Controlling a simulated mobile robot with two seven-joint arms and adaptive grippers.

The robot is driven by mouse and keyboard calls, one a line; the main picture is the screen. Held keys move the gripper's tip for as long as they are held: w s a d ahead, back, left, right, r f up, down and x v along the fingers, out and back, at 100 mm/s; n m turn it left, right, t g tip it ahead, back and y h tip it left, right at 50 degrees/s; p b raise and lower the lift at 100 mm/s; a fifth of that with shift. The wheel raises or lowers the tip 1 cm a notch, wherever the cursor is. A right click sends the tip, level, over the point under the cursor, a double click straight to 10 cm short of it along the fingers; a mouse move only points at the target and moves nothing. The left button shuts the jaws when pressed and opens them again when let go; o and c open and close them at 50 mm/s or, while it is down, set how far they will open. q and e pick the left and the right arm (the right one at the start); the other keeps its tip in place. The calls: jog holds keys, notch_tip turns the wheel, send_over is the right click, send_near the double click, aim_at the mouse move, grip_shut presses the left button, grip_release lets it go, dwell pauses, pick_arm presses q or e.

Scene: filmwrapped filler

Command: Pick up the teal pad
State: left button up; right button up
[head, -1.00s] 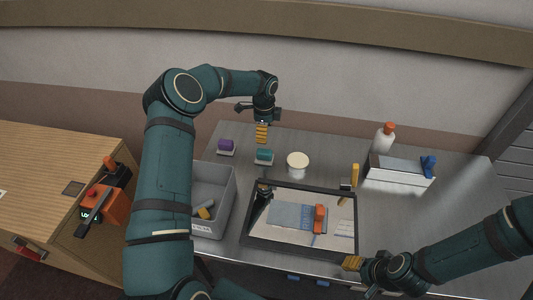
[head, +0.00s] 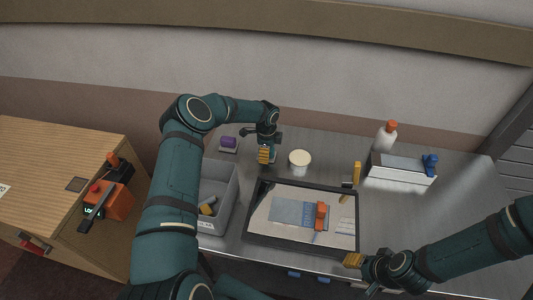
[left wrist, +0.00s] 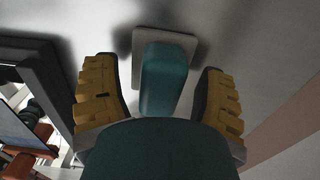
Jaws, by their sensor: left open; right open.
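The teal pad (left wrist: 163,80) shows in the left wrist view, on a pale square base (left wrist: 190,41) on the metal table. It lies between the two yellow fingers of my left gripper (left wrist: 160,92), which are open on either side of it with gaps. In the head view my left gripper (head: 264,155) is low over the pad and hides most of it; a bit of teal (head: 274,155) shows beside the fingers. My right gripper (head: 354,259) is at the table's front edge, away from the pad; its finger opening is hard to see.
A purple pad (head: 228,142) sits left of my left gripper and a cream-lidded tub (head: 300,158) right of it. A grey bin (head: 229,208) and a black-rimmed tray (head: 250,236) are nearer. A white bottle (head: 384,140) and a box (head: 400,171) stand to the right.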

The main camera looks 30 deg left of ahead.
pick_arm(q)
grip_shut()
dwell(0.3)
notch_tip(320, 180, up, 10)
jog(key=shift+r, duration=0.1)
dwell(0.4)
jog(key=c, duration=0.9)
grip_release()
jog(key=shift+c, duration=1.3)
